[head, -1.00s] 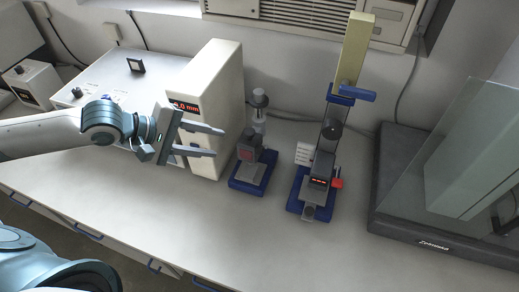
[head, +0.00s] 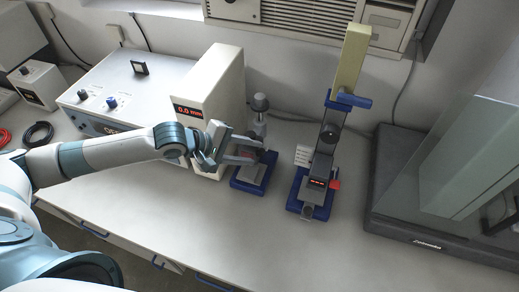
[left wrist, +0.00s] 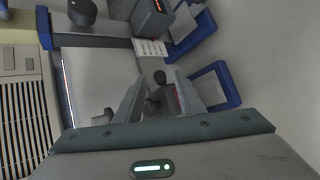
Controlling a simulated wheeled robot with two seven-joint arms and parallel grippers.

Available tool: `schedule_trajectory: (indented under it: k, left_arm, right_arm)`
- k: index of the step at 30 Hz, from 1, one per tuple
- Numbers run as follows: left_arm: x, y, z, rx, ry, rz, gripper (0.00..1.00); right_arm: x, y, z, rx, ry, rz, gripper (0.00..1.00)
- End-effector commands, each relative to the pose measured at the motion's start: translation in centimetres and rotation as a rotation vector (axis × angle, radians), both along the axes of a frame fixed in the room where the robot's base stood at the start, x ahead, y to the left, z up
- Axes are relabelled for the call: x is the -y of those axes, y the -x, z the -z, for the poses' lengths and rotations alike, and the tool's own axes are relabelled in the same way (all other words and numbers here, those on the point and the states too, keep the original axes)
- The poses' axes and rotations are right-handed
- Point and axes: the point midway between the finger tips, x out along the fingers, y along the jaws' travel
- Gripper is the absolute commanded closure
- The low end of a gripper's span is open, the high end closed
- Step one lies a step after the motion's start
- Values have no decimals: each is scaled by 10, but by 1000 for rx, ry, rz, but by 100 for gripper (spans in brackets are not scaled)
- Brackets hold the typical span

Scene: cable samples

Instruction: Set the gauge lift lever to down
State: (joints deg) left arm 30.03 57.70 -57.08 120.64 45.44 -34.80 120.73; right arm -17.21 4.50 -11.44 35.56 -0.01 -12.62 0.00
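My left gripper (head: 250,150) is open, with its two fingers apart in front of and partly over the small grey gauge. This gauge, on a blue base (head: 247,187), has a round grey knob on top (head: 260,101). In the left wrist view dark knobs (left wrist: 153,107) show between and beside the fingers, with a red-lit patch by the right finger. A taller grey stand with a red readout (head: 318,183) stands to the right, on another blue base, with a red tab (head: 335,184) at its side. I cannot tell which part is the lift lever or its position. My right gripper is not in view.
A cream box (head: 212,105) with a 0.0 mm display stands just left of the small gauge. A glass-walled case (head: 410,215) on a dark base is at the right. A control box (head: 110,98) and coiled cables (head: 38,134) lie left. The front bench is clear.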

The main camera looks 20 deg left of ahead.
Motion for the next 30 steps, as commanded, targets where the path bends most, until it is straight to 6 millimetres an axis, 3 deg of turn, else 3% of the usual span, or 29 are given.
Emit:
schedule_trajectory:
  k: [9, 21, 22, 26, 30]
  left_arm:
    - [23, -20, 21, 0, 1, 1, 64]
    - [26, -23, 26, 1, -1, 1, 64]
    - [26, -23, 26, 1, -1, 1, 67]
    - [26, -23, 26, 1, -1, 1, 98]
    - [25, -23, 26, 1, -1, 1, 100]
  right_arm:
    - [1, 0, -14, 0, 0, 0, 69]
    - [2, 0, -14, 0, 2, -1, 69]
    - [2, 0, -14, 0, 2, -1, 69]
    - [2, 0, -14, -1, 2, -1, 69]
    - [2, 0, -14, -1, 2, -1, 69]
